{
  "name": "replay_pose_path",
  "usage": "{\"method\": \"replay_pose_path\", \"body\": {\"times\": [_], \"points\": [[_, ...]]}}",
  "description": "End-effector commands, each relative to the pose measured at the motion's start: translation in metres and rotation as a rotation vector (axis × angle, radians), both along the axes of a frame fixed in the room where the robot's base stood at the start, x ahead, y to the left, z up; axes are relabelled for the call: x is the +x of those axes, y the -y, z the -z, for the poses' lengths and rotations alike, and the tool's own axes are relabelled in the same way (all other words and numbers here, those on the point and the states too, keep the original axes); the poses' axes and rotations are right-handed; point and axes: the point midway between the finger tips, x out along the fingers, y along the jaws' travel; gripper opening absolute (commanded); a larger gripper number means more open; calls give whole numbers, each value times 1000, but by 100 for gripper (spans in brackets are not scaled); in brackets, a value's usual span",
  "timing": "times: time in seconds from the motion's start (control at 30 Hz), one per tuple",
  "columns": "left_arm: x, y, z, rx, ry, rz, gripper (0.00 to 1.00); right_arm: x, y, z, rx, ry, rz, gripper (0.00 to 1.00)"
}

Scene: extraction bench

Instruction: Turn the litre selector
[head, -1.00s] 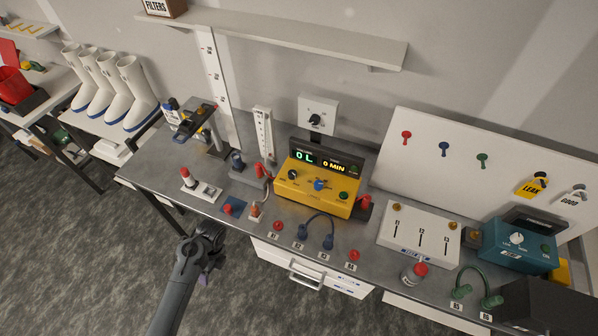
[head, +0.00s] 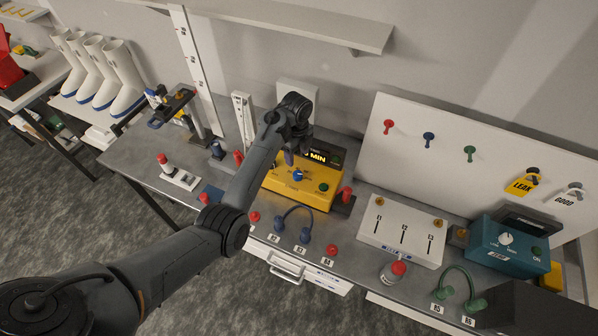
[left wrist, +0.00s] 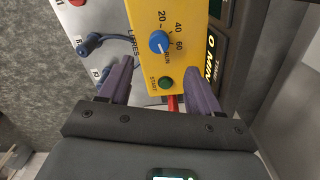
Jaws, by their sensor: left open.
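The yellow control box (head: 315,190) stands on the bench. Its blue knob (head: 298,174), the litre selector, shows just below my left gripper (head: 290,153). In the left wrist view the blue knob (left wrist: 159,42) has marks 20, 40 and 60 around it and the word LITRES beside it. My left gripper (left wrist: 160,70) is open and empty there, its purple fingers apart. The blue knob lies beyond the fingertips, apart from them. The green START button (left wrist: 165,82) shows between the fingers. My arm hides the box's left part in the head view. My right gripper is not in view.
A red plug (head: 347,195) stands right of the box. Blue plugs with a looped cable (head: 297,212) lie in front. A white slider panel (head: 402,232) and a teal box (head: 508,246) are further right. A tall white gauge (head: 243,120) stands left of my arm.

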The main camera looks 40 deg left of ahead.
Motion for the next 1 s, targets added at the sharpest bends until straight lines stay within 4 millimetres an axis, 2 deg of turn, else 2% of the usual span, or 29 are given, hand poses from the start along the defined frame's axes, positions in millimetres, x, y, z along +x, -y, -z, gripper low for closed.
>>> {"method": "replay_pose_path", "body": {"times": [0.4, 0.6, 0.8, 1.0], "points": [[-1, 0, 64, 0, -5, 0, 63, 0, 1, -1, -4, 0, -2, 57], [-1, 0, 88, 0, -2, 0, 63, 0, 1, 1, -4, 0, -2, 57], [-1, -1, 99, 1, -1, -1, 63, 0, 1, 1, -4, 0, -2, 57], [-1, -1, 101, 1, -1, -1, 63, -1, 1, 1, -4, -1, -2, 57]]}}
